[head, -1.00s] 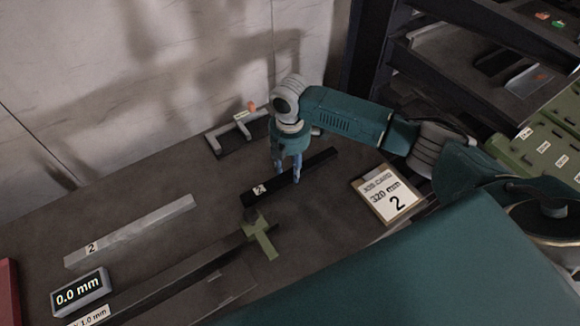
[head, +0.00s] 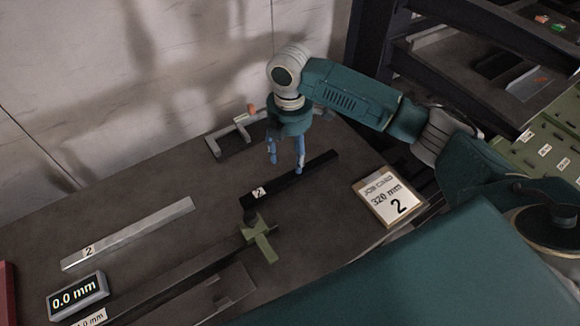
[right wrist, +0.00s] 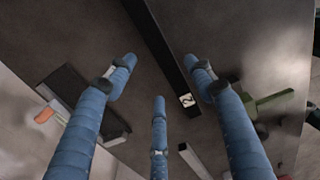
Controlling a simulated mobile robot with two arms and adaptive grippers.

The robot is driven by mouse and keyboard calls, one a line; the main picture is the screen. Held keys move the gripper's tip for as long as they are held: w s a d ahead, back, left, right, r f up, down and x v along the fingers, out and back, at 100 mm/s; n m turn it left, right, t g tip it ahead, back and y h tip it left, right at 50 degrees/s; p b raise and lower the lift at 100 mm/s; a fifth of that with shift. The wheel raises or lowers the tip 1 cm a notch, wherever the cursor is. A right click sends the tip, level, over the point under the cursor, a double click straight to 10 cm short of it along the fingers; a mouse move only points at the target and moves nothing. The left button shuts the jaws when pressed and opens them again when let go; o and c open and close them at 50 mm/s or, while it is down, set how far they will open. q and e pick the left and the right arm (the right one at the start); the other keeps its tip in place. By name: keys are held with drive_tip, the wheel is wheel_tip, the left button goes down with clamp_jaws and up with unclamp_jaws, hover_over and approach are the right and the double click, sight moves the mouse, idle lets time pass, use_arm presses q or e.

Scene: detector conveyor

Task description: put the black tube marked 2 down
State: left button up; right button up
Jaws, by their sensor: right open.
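The black tube marked 2 (head: 318,167) lies on the dark bench, its white label at the left end near the green cross-shaped piece. It also shows in the right wrist view (right wrist: 165,55), running diagonally between the spread fingers. My right gripper (head: 286,164) is open, its blue fingers apart just above the tube's middle. In the right wrist view the gripper (right wrist: 158,75) holds nothing, and no finger visibly grips the tube. My left gripper is not in view.
A grey bar marked 2 (head: 130,234) lies at left, near a 0.0 mm display (head: 78,296). The green cross-shaped piece (head: 262,245) sits at a long rail. A grey frame (head: 222,146) stands behind the gripper. A job card (head: 388,197) lies at right.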

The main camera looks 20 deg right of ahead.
drive_tip(key=shift+r, duration=2.35)
